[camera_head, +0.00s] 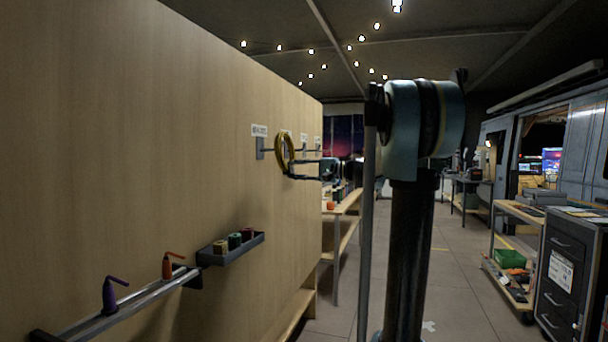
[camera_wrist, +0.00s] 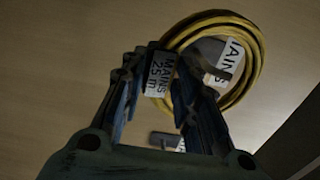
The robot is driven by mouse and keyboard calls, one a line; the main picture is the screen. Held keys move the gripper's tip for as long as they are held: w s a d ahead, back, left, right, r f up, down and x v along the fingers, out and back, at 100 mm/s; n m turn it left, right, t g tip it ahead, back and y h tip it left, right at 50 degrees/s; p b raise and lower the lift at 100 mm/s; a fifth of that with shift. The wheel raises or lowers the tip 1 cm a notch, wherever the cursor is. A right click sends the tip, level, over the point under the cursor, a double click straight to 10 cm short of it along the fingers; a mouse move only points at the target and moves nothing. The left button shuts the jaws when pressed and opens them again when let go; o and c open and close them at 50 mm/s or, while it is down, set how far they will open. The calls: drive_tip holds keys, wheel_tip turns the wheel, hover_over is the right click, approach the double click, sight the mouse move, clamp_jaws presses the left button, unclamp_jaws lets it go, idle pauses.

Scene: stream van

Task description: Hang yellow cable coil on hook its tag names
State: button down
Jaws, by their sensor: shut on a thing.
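The yellow cable coil (camera_head: 278,152) hangs in front of the wooden wall in the head view, at the nearest wall hook (camera_head: 260,149). The hook's rod appears to pass through the ring, but I cannot be sure. The coil also shows in the wrist view (camera_wrist: 257,62), with my gripper (camera_wrist: 165,85) shut on its near edge. Its white tag (camera_wrist: 160,74) sits by the fingers and reads "MAINS 25m". A wall label (camera_wrist: 232,57) seen through the ring partly reads "AINS". My gripper (camera_head: 290,174) is just right of and below the coil's middle.
More white labels (camera_head: 304,138) mark hooks farther along the wall. A workbench (camera_head: 346,203) stands beyond. The aisle floor is open on the right.

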drive_tip(key=w+a+f, duration=0.2)
drive_tip(key=a, duration=0.4)
drive_tip(key=shift+w+a+f, duration=0.25)
drive_tip(key=shift+a+f, duration=0.1)
idle(0.8)
idle(0.3)
drive_tip(key=c, duration=1.2)
unclamp_jaws()
drive_tip(key=shift+o, duration=0.2)
drive_tip(key=shift+f, duration=0.1)
drive_tip(key=shift+d, duration=0.1)
drive_tip(key=v, duration=1.9)
drive_tip(key=shift+d, duration=0.4)
